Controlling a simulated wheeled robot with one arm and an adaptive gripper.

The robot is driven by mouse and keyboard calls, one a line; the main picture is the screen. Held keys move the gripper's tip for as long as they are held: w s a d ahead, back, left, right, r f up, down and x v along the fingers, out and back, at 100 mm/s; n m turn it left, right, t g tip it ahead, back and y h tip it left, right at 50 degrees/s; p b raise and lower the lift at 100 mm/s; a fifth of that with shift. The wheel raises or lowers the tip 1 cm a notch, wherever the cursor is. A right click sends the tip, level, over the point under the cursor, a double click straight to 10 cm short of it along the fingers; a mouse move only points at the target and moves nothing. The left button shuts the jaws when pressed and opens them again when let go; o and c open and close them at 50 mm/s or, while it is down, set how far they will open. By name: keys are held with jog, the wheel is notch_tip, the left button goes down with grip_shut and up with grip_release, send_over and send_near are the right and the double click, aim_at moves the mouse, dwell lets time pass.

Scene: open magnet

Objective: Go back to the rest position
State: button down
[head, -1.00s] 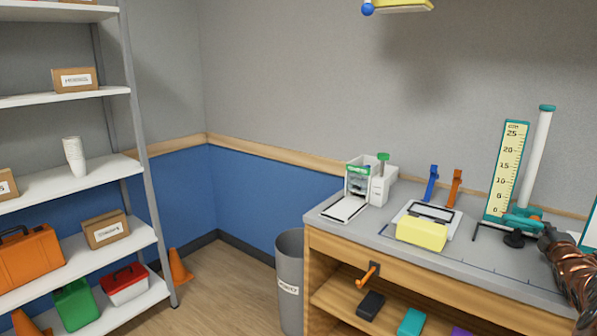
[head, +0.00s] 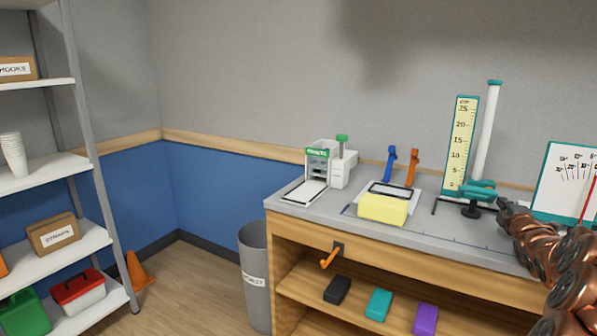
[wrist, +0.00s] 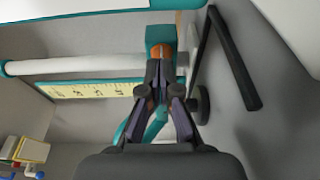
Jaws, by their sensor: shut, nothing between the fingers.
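My gripper (head: 503,208) is at the right of the head view, at the end of my copper-coloured arm. It is close to the teal base (head: 478,191) of a stand with a tall white tube (head: 487,130) and a yellow cm scale (head: 461,145). In the wrist view my gripper (wrist: 160,68) has its dark fingers together and empty, in front of a teal and orange part (wrist: 160,38) of the stand. I cannot tell whether the fingers touch it. The white tube (wrist: 75,65) shows lying across the left of the wrist view.
The grey-topped bench (head: 400,215) holds a white device (head: 330,165), a yellow block (head: 383,208) and blue and orange clips. A dial board (head: 565,185) stands at right.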

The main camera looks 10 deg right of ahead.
jog(key=shift+b+v, duration=0.65)
jog(key=shift+v, duration=0.2)
jog(key=shift+w+a, duration=0.1)
